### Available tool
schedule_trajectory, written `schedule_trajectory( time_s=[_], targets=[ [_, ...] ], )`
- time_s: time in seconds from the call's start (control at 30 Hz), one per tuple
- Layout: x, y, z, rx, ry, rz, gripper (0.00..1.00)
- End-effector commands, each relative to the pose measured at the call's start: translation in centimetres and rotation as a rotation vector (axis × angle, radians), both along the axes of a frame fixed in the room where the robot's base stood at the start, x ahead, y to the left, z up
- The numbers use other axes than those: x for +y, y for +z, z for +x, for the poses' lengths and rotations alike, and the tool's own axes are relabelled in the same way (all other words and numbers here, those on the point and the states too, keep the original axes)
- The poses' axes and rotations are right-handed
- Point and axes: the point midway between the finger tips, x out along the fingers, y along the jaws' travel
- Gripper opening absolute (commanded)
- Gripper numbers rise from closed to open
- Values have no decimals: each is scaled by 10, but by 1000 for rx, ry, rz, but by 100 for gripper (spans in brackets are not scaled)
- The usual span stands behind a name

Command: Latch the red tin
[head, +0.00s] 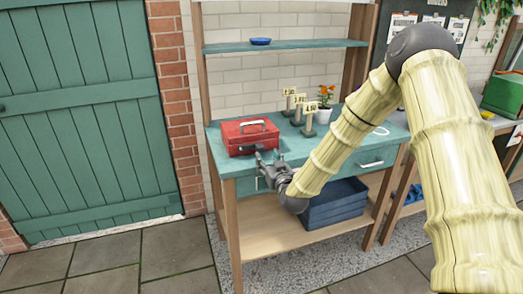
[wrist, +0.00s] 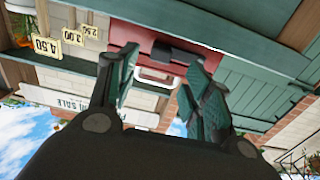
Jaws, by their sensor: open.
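The red tin (head: 250,137) stands on the teal bench top (head: 228,167) at its left end, with its lid down and a pale handle on top. My gripper (head: 266,160) is open and empty in front of the tin's front side, near the bench's front edge. In the wrist view the tin (wrist: 140,36) shows beyond my open fingers (wrist: 164,58), with a dark latch (wrist: 163,49) between them and the pale handle (wrist: 157,78) below. I cannot tell whether the latch is fastened or whether a finger touches the tin.
Three price signs (head: 298,108) and a potted orange flower (head: 325,104) stand right of the tin. A white ring (head: 380,131) lies further right. A blue bowl (head: 261,41) is on the upper shelf, a blue crate (head: 333,205) on the lower one. A drawer handle (head: 371,164) juts from the front.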

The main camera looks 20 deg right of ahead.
Motion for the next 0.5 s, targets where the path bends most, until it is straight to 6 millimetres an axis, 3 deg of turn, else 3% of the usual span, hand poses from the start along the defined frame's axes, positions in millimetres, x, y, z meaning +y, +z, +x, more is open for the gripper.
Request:
schedule_trajectory(
  time_s=[0.3, 0.5],
  targets=[
    [2, 0, 50, 0, 0, -1, 50],
    [3, 0, 68, 1, 0, 0, 50]
  ],
)
